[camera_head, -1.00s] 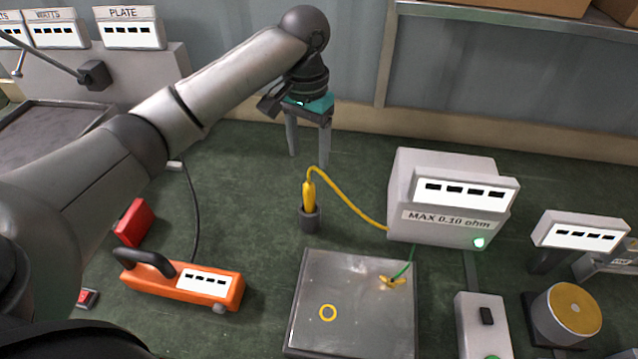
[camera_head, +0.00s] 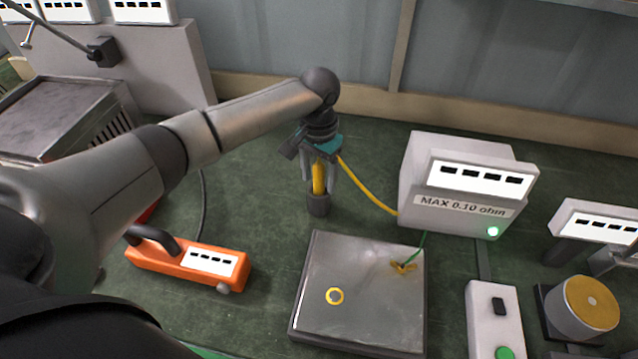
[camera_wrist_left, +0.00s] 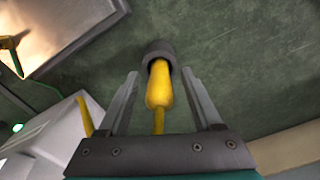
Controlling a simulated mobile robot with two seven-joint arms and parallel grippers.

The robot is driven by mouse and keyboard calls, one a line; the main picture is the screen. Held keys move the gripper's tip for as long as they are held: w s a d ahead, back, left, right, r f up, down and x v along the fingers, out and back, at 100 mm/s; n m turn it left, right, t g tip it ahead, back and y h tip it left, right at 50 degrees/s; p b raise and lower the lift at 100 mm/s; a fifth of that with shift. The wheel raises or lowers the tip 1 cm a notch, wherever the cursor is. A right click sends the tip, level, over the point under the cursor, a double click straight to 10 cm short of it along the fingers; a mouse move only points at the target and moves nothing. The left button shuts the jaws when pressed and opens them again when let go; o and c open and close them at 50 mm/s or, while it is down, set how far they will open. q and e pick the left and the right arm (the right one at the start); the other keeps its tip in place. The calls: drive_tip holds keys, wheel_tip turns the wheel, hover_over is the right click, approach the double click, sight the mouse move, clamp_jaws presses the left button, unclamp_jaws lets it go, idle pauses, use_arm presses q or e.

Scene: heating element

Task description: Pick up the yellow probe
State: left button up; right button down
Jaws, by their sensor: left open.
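The yellow probe (camera_head: 319,178) stands upright in a dark grey cylindrical holder (camera_head: 318,205). A yellow cable runs from its top to the white meter box labelled "MAX 0.10 ohm" (camera_head: 410,180). My left gripper (camera_head: 320,182) points down over the probe, with a finger on either side. In the left wrist view the probe (camera_wrist_left: 159,88) lies between the two open fingers, with a visible gap on each side. The holder (camera_wrist_left: 160,55) is just beyond the fingertips. My right gripper is not in view.
An orange handled device (camera_head: 165,262) is at left. A white switch box (camera_head: 492,325) and a gold-topped cylinder (camera_head: 590,300) are at right.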

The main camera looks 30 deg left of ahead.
use_arm(q)
drive_tip(key=shift+f, duration=0.6)
clamp_jaws()
